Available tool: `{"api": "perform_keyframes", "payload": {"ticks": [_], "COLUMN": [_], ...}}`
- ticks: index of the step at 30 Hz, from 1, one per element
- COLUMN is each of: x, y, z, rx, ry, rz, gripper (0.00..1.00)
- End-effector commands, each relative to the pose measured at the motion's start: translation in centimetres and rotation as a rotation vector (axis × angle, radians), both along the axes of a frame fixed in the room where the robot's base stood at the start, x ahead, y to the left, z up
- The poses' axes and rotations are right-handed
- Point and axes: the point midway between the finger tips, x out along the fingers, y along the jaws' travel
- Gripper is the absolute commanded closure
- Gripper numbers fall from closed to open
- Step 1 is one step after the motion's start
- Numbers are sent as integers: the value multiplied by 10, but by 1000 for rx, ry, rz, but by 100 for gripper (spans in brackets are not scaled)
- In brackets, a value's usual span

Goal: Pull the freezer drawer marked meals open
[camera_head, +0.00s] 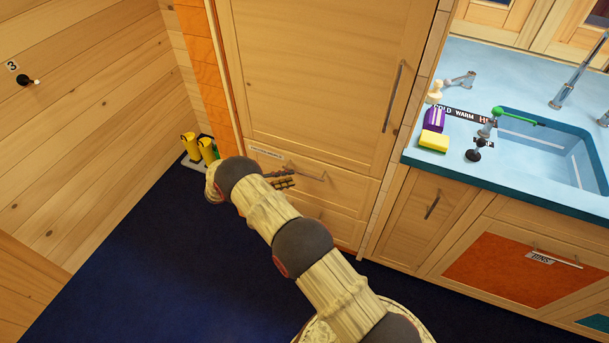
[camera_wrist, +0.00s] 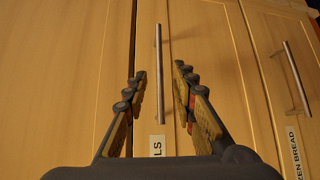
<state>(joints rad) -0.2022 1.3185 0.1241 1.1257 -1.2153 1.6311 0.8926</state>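My gripper (camera_head: 283,181) is close to the drawer front at the handle. The wrist view shows my gripper (camera_wrist: 158,84) open, fingers on either side of the handle. I cannot tell whether the fingertips reach past the bar or touch it.
A drawer labelled "…ZEN BREAD" (camera_wrist: 293,152) is beside it in the wrist view, with its own handle (camera_wrist: 297,78). A blue counter with a sink (camera_head: 545,150) is at right. Yellow boots (camera_head: 190,147) stand at left. The dark blue floor (camera_head: 150,270) is clear.

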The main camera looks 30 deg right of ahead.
Motion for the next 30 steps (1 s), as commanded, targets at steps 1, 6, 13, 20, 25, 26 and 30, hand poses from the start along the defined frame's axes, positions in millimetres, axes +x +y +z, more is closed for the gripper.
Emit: {"api": "perform_keyframes", "payload": {"ticks": [1,6,13,20,25,26,30], "x": [0,-4,-8,-10,-10,-10,-10], "y": [-5,-28,-61,-74,-75,-75,-74], "z": [-1,-5,-10,-11,-10,-10,-10], "rx": [-2,-1,0,1,0,0,0], "ry": [-1,1,0,1,0,0,0], "rz": [-1,-3,-3,-1,-1,-1,-1], "gripper": [73,73,73,73,73,73,79]}}
